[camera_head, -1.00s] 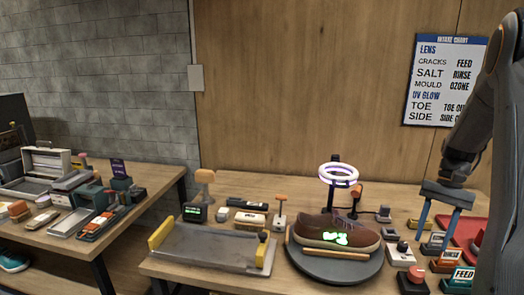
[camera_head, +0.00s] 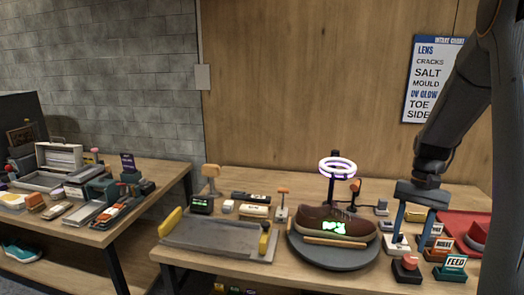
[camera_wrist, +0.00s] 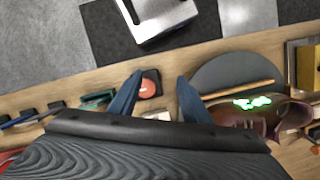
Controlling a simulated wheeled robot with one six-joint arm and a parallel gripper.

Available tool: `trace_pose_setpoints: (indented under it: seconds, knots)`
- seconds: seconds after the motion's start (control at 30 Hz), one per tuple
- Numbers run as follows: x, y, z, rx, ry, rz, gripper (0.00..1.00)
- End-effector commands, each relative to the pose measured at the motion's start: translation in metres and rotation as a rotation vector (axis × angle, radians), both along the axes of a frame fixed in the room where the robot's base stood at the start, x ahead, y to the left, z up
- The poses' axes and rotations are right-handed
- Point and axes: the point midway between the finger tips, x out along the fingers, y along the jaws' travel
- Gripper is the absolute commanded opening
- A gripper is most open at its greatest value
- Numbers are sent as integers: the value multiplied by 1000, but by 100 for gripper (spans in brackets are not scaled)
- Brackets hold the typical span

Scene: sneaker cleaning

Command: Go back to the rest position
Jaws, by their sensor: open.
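My gripper (camera_head: 410,238) is open and empty, its two blue fingers pointing down at the right of the bench in the head view. In the wrist view my gripper (camera_wrist: 152,92) shows its fingers spread apart with nothing between them. The fingers hang close to a small white device and a red-topped button (camera_head: 409,264); I cannot tell whether they touch anything. A brown sneaker (camera_head: 325,222) with a glowing green patch sits on the dark round turntable (camera_head: 335,258), to the left of my gripper. A lit ring lamp (camera_head: 337,167) stands above it.
A grey tray with yellow ends (camera_head: 215,236) lies left of the turntable. FEED (camera_head: 452,268) and other labelled blocks crowd the right, near a red tray (camera_head: 455,222). A second table (camera_head: 95,232) with tools stands left. The wall chart (camera_head: 433,80) is partly hidden by my arm.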

Motion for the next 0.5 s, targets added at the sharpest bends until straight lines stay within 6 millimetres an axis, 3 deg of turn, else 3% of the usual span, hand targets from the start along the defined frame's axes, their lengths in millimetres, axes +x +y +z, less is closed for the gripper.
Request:
trace_pose_setpoints:
  seconds: [0.23, 0.4, 0.5]
  knots:
    - [-21, 84, 6, -56, -107, 187, 43]
    - [-61, 160, 7, -99, -231, 382, 43]
    - [-87, 191, 4, -114, -293, 477, 43]
